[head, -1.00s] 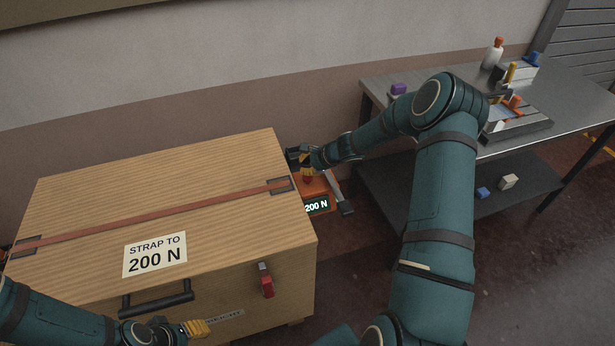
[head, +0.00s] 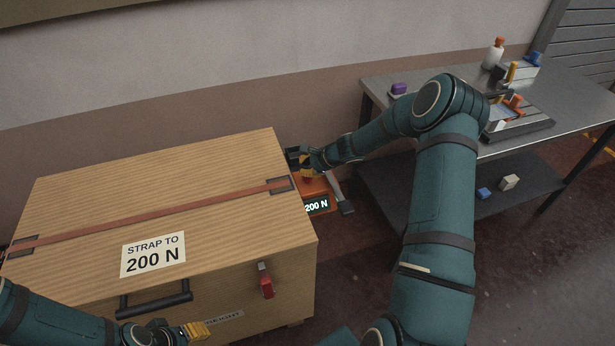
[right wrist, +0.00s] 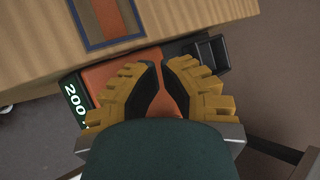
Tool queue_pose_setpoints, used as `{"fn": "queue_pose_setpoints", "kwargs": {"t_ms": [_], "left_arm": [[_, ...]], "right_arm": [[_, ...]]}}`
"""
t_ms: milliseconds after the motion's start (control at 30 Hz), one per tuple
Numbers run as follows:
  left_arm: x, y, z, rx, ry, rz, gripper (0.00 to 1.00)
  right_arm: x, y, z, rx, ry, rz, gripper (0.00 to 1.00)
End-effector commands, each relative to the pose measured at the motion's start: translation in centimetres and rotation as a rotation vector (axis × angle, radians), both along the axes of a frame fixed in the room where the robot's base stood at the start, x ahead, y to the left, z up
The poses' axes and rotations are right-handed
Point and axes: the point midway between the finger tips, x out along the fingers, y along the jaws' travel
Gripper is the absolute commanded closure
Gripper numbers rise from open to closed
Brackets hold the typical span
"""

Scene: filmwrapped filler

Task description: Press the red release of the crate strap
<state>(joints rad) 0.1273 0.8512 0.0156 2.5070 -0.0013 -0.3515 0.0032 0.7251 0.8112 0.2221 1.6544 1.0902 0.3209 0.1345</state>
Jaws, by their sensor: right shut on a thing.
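The wooden crate (head: 150,190) has an orange strap (head: 160,212) across its lid. An orange tensioner (head: 326,190) with a grey lever sits at the crate's right end, and its display reads 200 N; it also shows in the right wrist view (right wrist: 100,75). My right gripper (head: 305,165) is at the tensioner. In the right wrist view its yellow fingers (right wrist: 161,80) are close together with orange between them. The red release cannot be made out there; the fingers cover that area. My left gripper (head: 190,330) is low at the crate's front, its jaws unclear.
A red-handled fitting (head: 266,284) and a black handle (head: 155,298) are on the crate's front. A label reads "STRAP TO 200 N" (head: 153,255). A metal bench (head: 570,112) with several small items stands at the right. The floor at the lower right is clear.

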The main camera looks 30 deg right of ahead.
Motion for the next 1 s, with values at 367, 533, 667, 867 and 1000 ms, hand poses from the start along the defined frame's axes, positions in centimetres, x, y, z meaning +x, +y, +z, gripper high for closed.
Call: {"fn": "queue_pose_setpoints", "kwargs": {"t_ms": [367, 533, 667, 867, 1000], "left_arm": [[0.0, 0.0, -0.3, 0.0, 0.0, 0.0, 0.53], [0.0, 0.0, -0.5, 0.0, 0.0, 0.0, 0.53], [0.0, 0.0, -0.7, 0.0, 0.0, 0.0, 0.53], [0.0, 0.0, -0.9, 0.0, 0.0, 0.0, 0.53], [0.0, 0.0, -1.0, 0.0, 0.0, 0.0, 0.53]], "right_arm": [[0.0, 0.0, -0.3, 0.0, 0.0, 0.0, 1.0], [0.0, 0.0, -0.5, 0.0, 0.0, 0.0, 1.0], [0.0, 0.0, -0.7, 0.0, 0.0, 0.0, 1.0], [0.0, 0.0, -0.9, 0.0, 0.0, 0.0, 1.0], [0.0, 0.0, -1.0, 0.0, 0.0, 0.0, 1.0]]}}
